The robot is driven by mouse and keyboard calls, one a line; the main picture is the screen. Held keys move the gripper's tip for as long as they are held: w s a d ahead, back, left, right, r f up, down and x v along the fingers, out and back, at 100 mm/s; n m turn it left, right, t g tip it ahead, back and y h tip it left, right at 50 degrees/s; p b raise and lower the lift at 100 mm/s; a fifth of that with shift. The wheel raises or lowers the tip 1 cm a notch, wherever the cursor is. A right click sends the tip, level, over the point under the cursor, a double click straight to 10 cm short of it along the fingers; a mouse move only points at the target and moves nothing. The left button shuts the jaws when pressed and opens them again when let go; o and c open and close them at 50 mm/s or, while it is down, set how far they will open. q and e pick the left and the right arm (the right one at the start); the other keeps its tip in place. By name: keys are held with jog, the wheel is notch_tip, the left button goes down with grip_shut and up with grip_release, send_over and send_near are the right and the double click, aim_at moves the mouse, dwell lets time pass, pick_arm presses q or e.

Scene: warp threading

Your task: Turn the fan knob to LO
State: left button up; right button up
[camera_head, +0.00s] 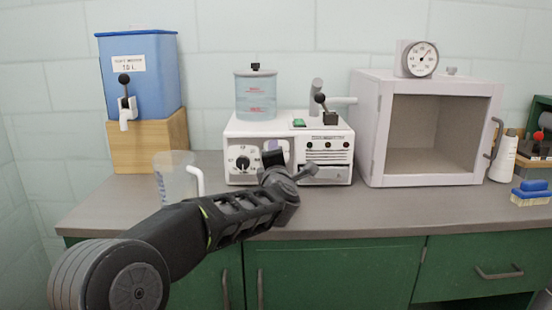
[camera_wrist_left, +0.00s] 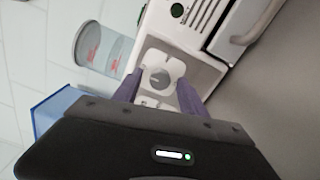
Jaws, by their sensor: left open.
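The white machine (camera_head: 232,131) stands on the counter, its front facing me. A round black dial with a light pointer (camera_head: 243,163) shows at the left of its front. My left gripper (camera_head: 276,158) is at the machine's front, just right of that dial, and hides part of the panel. In the left wrist view, its two purple fingers (camera_wrist_left: 159,84) are open on either side of a round grey-centred control with white label patches (camera_wrist_left: 158,79). I cannot tell whether the fingers touch it. Its setting and any LO lettering are not readable. My right gripper is not in view.
A clear tank (camera_head: 256,96) and a black-knobbed lever (camera_head: 320,99) stand on the machine. Left are a blue dispenser (camera_head: 155,80) on a wooden block (camera_head: 140,147) and a clear jug (camera_head: 174,180). A white open-fronted cabinet (camera_head: 374,130) stands right. The front counter (camera_head: 390,212) is clear.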

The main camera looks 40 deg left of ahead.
pick_arm(q)
jog(key=shift+s, duration=0.1)
jog(key=v, duration=0.7)
jog(key=shift+s+d, duration=0.2)
jog(key=shift+d, duration=0.05)
